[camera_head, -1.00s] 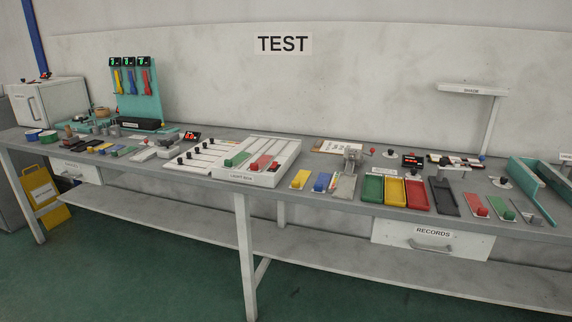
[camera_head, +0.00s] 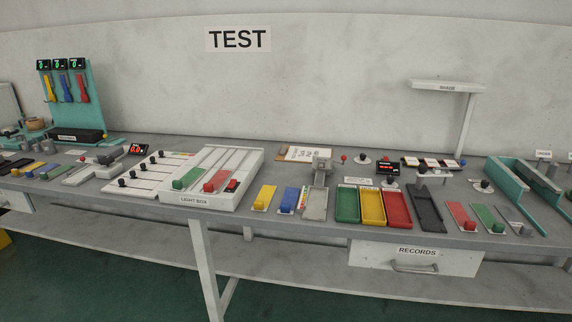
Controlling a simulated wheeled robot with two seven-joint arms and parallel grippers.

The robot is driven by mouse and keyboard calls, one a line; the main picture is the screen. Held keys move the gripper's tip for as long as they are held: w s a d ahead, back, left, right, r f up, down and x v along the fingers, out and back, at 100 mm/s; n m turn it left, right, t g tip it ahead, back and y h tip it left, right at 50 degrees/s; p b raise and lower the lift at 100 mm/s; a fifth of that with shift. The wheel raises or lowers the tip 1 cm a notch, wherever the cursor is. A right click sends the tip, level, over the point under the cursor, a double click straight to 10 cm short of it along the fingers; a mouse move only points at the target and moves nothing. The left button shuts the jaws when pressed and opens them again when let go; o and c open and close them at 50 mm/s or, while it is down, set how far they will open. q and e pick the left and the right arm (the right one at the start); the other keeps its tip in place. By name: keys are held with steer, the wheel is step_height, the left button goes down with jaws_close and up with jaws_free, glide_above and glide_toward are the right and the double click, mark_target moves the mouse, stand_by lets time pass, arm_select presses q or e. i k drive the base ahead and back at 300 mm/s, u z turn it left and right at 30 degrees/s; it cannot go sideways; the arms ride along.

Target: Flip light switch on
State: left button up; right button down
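The white light box (camera_head: 197,200), labelled "LIGHT BOX", sits on the workbench left of centre. At its front right corner is a small dark switch-like part with red on it (camera_head: 232,186); I cannot tell its position. A green block (camera_head: 187,178) and a red block (camera_head: 216,181) lie on the box's top among pale strips. The box's panels look plain white, with no clear glow. Neither of my grippers shows in the head view.
The long grey workbench (camera_head: 290,235) is crowded. Yellow (camera_head: 264,198) and blue (camera_head: 290,199) pieces stand right of the light box, then green, yellow and red trays. A lamp-like arm labelled "SHADE" (camera_head: 447,87) rises at the back right. A "RECORDS" drawer (camera_head: 415,258) hangs below.

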mark_target(231, 185)
steer(key=u, duration=0.15)
steer(key=i, duration=0.85)
steer(key=u, duration=0.5)
